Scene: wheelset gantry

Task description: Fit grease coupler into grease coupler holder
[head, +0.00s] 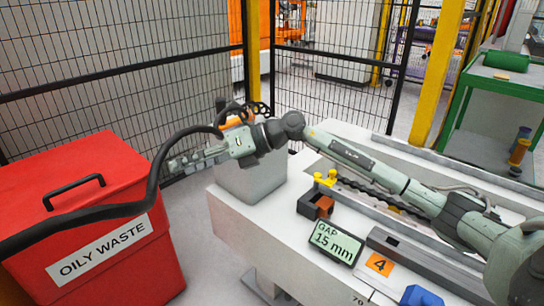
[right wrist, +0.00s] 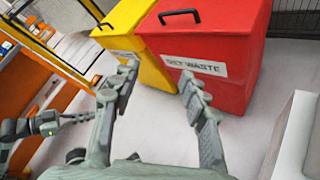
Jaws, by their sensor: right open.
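My right gripper (head: 176,164) is open and empty. It hangs in the air between the red bin and the grey block, pointing left. In the right wrist view its two spread fingers (right wrist: 158,77) have only floor and bins beyond them. I cannot pick out the grease coupler for certain. A black hose (head: 150,192) crosses from the left edge to behind my right wrist, where its end is hidden. A small orange-brown and black block (head: 315,204) stands on the white bench; I cannot tell whether it is the holder.
The red OILY WASTE bin (head: 80,170) stands at left, with a yellow bin (right wrist: 118,30) beside it. A grey block (head: 252,180) stands at the bench's left end. Yellow fittings (head: 325,178), a GAP 15 mm display (head: 335,241) and a blue item (head: 421,296) occupy the bench (head: 260,243).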

